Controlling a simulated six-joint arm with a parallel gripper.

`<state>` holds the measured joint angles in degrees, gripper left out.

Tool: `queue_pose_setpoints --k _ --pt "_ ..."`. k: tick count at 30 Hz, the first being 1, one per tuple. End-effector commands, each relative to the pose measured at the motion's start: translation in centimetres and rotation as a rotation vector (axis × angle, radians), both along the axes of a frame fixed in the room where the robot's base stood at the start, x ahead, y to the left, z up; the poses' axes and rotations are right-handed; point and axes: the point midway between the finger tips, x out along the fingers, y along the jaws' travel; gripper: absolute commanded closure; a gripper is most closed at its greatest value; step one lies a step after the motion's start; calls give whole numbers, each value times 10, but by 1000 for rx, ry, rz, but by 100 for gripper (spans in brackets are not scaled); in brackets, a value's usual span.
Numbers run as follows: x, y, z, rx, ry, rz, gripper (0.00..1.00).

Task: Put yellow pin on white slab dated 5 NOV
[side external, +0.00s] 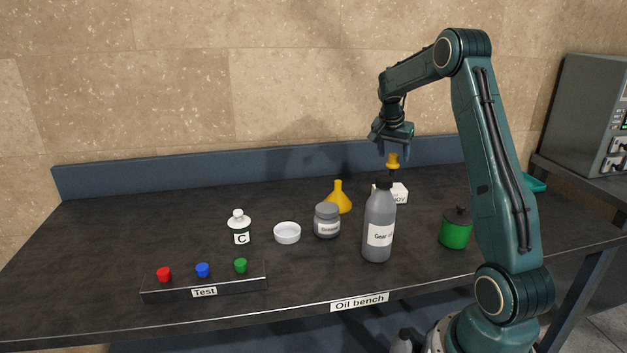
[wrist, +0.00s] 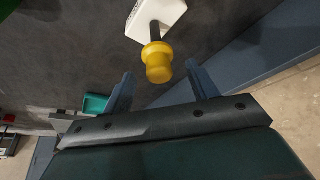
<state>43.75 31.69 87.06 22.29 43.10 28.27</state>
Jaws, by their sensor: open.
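The yellow pin (side external: 393,161) has a yellow knob and a dark stem. My gripper (side external: 392,147) is just above the knob, pointing down. In the wrist view my gripper (wrist: 160,70) is open, with a finger on either side of the knob and gaps between.
A tall grey bottle (side external: 379,228) stands in front of the slab. A yellow funnel (side external: 339,200), a grey jar (side external: 327,221) and a white dish (side external: 287,233) are to the left. A green pot (side external: 455,231) is to the right. The blue back rail (side external: 220,168) runs behind.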

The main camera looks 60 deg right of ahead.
Motion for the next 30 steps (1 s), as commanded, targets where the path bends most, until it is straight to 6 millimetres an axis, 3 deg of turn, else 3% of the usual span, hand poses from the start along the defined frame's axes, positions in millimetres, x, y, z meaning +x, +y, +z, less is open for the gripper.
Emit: queue_pose_setpoints --k 9,15,30 --pt "1 20 50 -2 -3 0 42" --pt "1 30 72 -2 -2 1 42" --pt "0 34 83 0 -1 -1 42"
